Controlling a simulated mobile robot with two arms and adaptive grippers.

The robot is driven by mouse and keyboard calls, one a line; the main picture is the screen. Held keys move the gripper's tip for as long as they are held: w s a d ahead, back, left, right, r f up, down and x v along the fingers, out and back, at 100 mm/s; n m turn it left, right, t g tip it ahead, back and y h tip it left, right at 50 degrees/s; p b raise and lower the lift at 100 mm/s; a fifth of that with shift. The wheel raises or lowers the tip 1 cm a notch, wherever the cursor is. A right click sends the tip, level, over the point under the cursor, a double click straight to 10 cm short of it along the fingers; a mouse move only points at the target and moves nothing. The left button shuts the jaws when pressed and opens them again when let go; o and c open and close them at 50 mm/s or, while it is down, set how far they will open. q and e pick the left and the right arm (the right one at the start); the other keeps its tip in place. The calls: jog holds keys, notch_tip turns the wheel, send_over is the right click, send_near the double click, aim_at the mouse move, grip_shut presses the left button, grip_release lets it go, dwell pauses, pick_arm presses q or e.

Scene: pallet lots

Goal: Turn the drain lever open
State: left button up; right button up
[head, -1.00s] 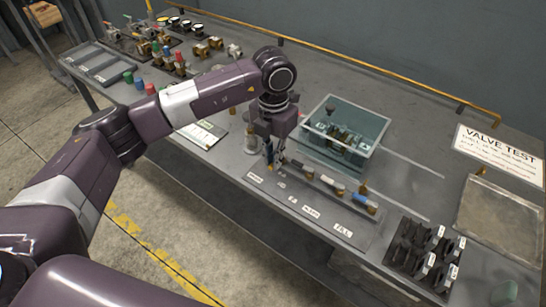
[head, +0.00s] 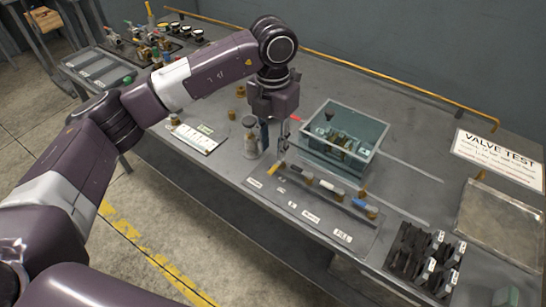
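A row of small valves with coloured levers (head: 332,188) sits on a flat panel (head: 318,228) at the bench front. The right label reads FILL; the others are too small to read, so I cannot tell which lever is the drain one. A yellow-tipped lever (head: 271,168) is at the left end, a blue lever (head: 364,205) at the right end. My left gripper (head: 275,148) points down above and behind the left end of the row. Its fingers look apart, with nothing visible between them. My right gripper is not in view.
A clear-walled tank (head: 346,135) with fittings inside stands just right of my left gripper. A bottle (head: 250,140) stands to its left. A rack of dark labelled pieces (head: 425,262), a metal tray (head: 503,220) and a VALVE TEST sign (head: 499,158) are at right.

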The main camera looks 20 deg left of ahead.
pick_arm(q)
notch_tip(320, 180, up, 5)
jog(key=shift+r, duration=0.15)
dwell(0.4)
